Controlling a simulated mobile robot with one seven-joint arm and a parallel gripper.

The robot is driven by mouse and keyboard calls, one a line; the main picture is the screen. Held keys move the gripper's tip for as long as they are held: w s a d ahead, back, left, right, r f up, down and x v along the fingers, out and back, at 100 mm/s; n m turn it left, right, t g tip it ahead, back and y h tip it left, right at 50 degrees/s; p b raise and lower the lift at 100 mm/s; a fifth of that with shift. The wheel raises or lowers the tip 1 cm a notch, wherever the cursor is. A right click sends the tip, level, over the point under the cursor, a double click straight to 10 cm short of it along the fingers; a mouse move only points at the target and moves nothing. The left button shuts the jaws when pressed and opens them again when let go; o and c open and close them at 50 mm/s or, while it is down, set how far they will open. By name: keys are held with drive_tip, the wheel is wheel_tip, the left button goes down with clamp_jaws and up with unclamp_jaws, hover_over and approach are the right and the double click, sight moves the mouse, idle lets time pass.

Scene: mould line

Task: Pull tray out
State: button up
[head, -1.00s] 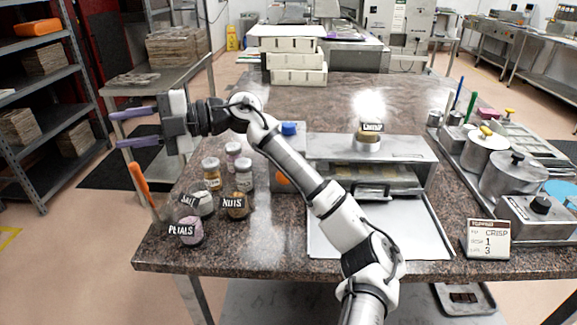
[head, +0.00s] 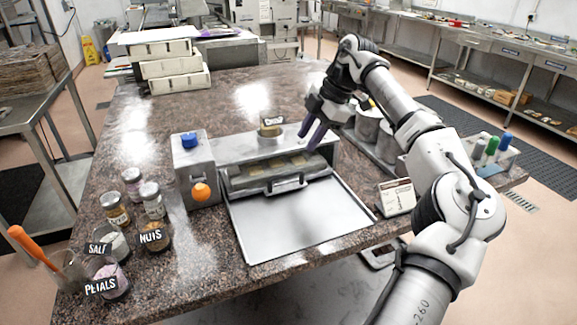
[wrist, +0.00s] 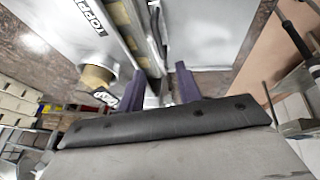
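The dark mould tray (head: 277,172) with several pale pieces sits in the slot of the metal machine (head: 235,148). Its bar handle (head: 287,184) faces the front, over the flat metal plate (head: 300,220). My gripper (head: 310,138) is at the right end of the machine, above and to the right of the handle, with its purple fingers pointing down. In the wrist view the two fingers (wrist: 160,90) stand apart with nothing held between them. The machine's edge and the plate lie beyond them; I cannot clearly make out the handle there.
A labelled brass cylinder (head: 270,126) stands on the machine. A blue knob (head: 190,141) and an orange button (head: 200,192) are at its left. Jars (head: 150,200) stand further left. A sign card (head: 397,198) and metal pots (head: 372,130) are at the right.

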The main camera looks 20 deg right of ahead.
sight(290, 174)
drive_tip(key=p+x, duration=0.2)
drive_tip(key=x, duration=0.8)
drive_tip(key=shift+a+f, duration=0.2)
drive_tip(key=shift+f, duration=0.1)
clamp_jaws()
